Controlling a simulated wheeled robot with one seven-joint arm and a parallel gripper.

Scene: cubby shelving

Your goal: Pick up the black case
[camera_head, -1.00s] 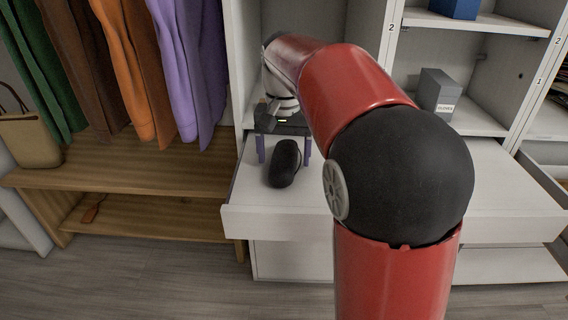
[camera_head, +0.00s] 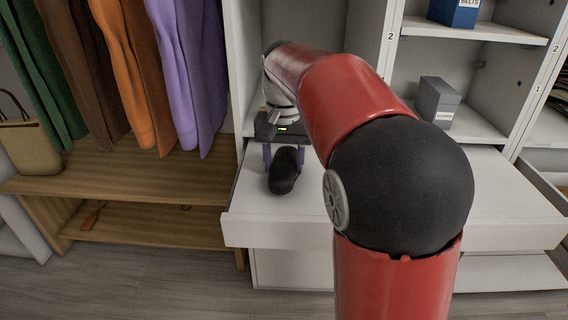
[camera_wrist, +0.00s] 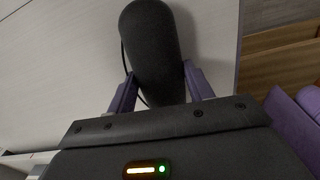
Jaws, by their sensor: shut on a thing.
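The black case (camera_head: 283,172) is a dark, rounded, elongated case on the white surface of the cubby unit. In the wrist view the case (camera_wrist: 152,45) extends away from between the two purple fingers, with a thin dark cord or loop at its left side. My gripper (camera_head: 286,158) is shut on the case, one finger at each side of its near end. It also shows in the wrist view (camera_wrist: 160,85). In the head view my arm reaches over from the right. I cannot tell whether the case is resting on the surface or slightly lifted.
The white surface (camera_head: 335,190) is clear around the case. A grey box (camera_head: 436,100) and a blue box (camera_head: 455,12) stand on shelves at the right. Hanging clothes (camera_head: 185,70), a wooden bench (camera_head: 150,180) and a tan bag (camera_head: 27,145) are at the left.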

